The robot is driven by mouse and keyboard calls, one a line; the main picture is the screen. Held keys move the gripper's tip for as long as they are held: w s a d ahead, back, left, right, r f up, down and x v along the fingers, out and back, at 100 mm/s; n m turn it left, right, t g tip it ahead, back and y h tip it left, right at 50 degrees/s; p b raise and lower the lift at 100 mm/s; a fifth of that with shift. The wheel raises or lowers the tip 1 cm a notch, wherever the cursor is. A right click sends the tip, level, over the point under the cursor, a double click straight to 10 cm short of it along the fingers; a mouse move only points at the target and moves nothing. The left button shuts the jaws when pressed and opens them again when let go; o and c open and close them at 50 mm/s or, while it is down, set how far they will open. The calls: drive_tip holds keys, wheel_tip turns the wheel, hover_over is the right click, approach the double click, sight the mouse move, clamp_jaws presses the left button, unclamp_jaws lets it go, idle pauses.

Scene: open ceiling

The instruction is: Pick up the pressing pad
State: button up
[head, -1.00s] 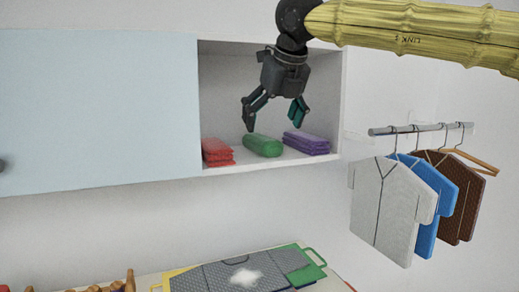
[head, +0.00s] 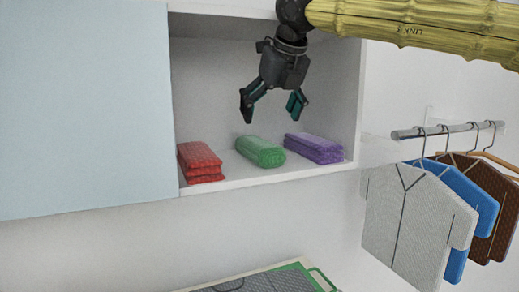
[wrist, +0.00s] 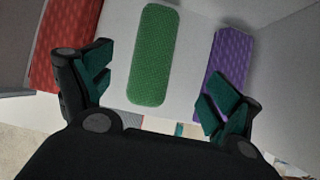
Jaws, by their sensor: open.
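A green, rounded, textured pad (head: 260,151), the one that looks most like a pressing pad, lies on the cabinet shelf between a red stack and a purple stack. It also shows in the wrist view (wrist: 154,55), upright in the picture, between and beyond my fingers. My gripper (head: 271,108) is open and empty, pointing down in front of the cabinet opening, above the green pad in the head picture. In the wrist view the fingers of my gripper (wrist: 158,90) are spread wide on either side of the pad, with nothing between them. I see no contact.
The red folded stack (head: 200,162) and purple folded stack (head: 315,147) flank the pad closely. The shelf (head: 235,178) has walls, and a pale door (head: 80,110) covers its left. Shirts (head: 415,225) hang from a rail (head: 440,130) at right. A green-edged board (head: 265,283) lies below.

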sight(259, 140)
drive_tip(key=shift+s+a+f, duration=0.25)
drive_tip(key=shift+a+f, duration=0.15)
drive_tip(key=shift+f, duration=0.05)
drive_tip(key=x, duration=0.4)
drive_tip(key=shift+w+r+p, duration=0.2)
drive_tip(key=shift+w+p, duration=0.15)
drive_tip(key=shift+p, duration=0.05)
drive_tip(key=shift+s+f, duration=0.15)
drive_tip(key=shift+a+f, duration=0.1)
drive_tip(key=shift+f, duration=0.2)
drive_tip(key=p+x, duration=0.1)
drive_tip(key=x, duration=0.3)
drive_tip(key=shift+w, duration=0.35)
drive_tip(key=shift+s, duration=0.15)
drive_tip(key=c, duration=1.3)
drive_tip(key=shift+r, duration=0.1)
drive_tip(key=shift+c, duration=0.2)
